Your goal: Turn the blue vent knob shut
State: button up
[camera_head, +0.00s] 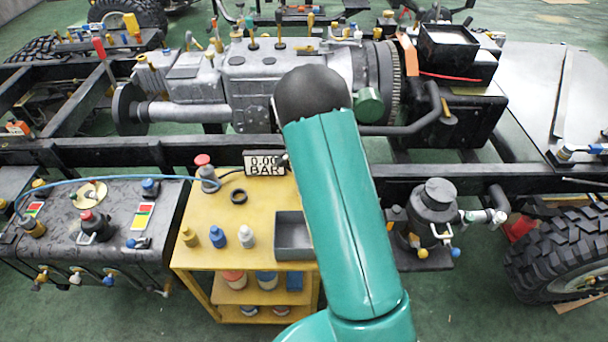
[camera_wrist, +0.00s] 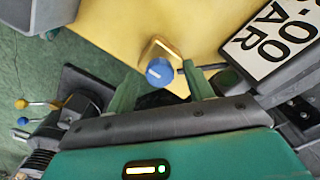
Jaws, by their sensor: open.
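The blue vent knob (camera_wrist: 160,72) shows in the wrist view, round with a pale line on its face. It sits on a brass-coloured fitting (camera_wrist: 161,49) over the yellow cart top. My gripper (camera_wrist: 161,87) has its two green fingers apart, one on each side of the knob. I cannot tell whether either finger touches it. The gauge (camera_wrist: 274,38) beside it shows in part; in the head view the gauge (camera_head: 265,163) reads 0.00 BAR. In the head view my arm hides the knob and my gripper.
The yellow cart (camera_head: 215,250) carries small bottles, a black ring (camera_head: 239,197) and a grey tray (camera_head: 292,236). A blue hose (camera_head: 120,179) runs to a red-topped fitting (camera_head: 204,172). The black chassis rail (camera_head: 95,153) lies behind; a dark canister (camera_head: 437,205) stands right.

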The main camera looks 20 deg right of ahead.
notch_tip(320, 180, up, 14)
dwell(0.6)
jog(key=shift+f, duration=0.1)
jog(key=s+a+r+n+t, duration=0.1)
jog(key=s+a+r+n, duration=0.25)
jog(key=s+r, duration=0.35)
jog(key=s+a+r+n+t, duration=0.2)
jog(key=s+a+r, duration=0.3)
jog(key=r, duration=0.4)
jog(key=s+a+r+n+t, duration=0.1)
jog(key=s+a+n, duration=0.1)
jog(key=s, duration=0.7)
jog(key=s+a+r+n+t, duration=0.1)
jog(key=s+n, duration=0.4)
jog(key=s, duration=0.4)
jog(key=shift+a+r+t, duration=0.3)
jog(key=shift+a+r, duration=0.05)
jog(key=shift+a, duration=0.05)
